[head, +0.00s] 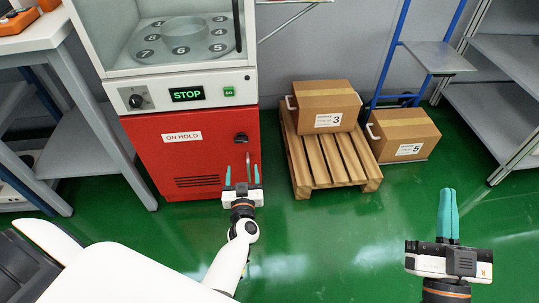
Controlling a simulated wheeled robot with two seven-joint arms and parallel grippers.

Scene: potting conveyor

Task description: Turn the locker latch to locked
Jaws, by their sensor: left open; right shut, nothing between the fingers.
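The red locker (163,167) stands under a machine with a glass-walled top and carries a white "ON HOLD" label (181,137). Its dark latch (241,138) is at the upper right of the red door; whether it reads locked or unlocked is too small to tell. My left gripper (243,170) is open, with its teal fingers pointing toward the door just below the latch in the picture. A thin pale piece (248,159) shows between these fingers; I cannot tell what it is. My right gripper (448,200) is shut and empty at the lower right, far from the locker.
The machine panel has a dial (137,101), a "STOP" display (187,94) and a green button (229,91). A wooden pallet (324,160) bears box 3 (325,100); box 5 (404,133) is on a blue hand truck (388,60). A grey bench (35,35) is left, shelves (502,100) right. Green floor between is clear.

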